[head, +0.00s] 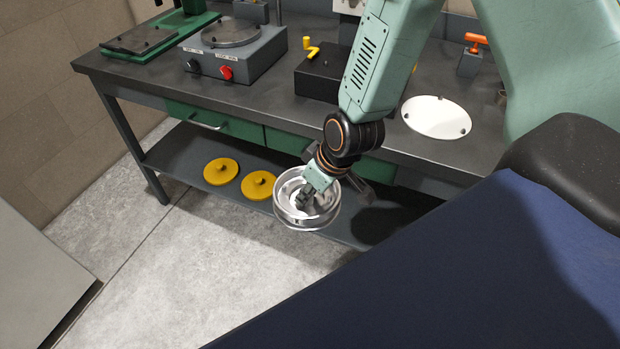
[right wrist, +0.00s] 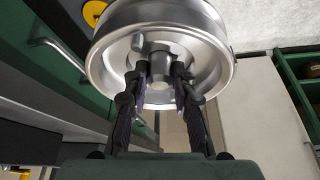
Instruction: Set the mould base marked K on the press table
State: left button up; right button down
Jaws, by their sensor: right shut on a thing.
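A shiny round metal mould base (head: 292,213) hangs in the air in front of the bench, above the floor and lower shelf in the head view. My right gripper (head: 306,199) reaches down into it and is shut on its central hub. In the right wrist view the mould base (right wrist: 214,45) fills the top middle, and the fingers of the right gripper (right wrist: 160,75) stand on either side of the hub. I see no letter K on it. A grey machine (head: 262,62) with a round metal plate (head: 231,32) stands on the bench; I cannot tell if this is the press table. My left gripper is not in view.
The dark bench (head: 150,75) runs across the back. It bears a green-based device (head: 140,40), a black box (head: 318,75) with a yellow handle, a white disc (head: 437,115) and an orange-handled tool (head: 474,45). Two yellow discs (head: 221,171) lie on the lower shelf.

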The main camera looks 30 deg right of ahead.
jog(key=a+f+m+b, duration=0.1)
jog(key=a+f, duration=0.1)
jog(key=a+f+m+h+b, duration=0.1)
jog(key=f+b, duration=0.1)
jog(key=f, duration=0.1)
jog(key=a+f+m+b, duration=0.1)
jog(key=a+f+b, duration=0.1)
jog(key=f, duration=0.1)
jog(key=shift+s+a+m+t, duration=0.15)
jog(key=shift+a+m+t, duration=0.15)
jog(key=shift+s+a+f+m+h+b, duration=0.1)
jog(key=shift+a+f+m+h+b, duration=0.3)
jog(key=shift+a+f, duration=0.35)
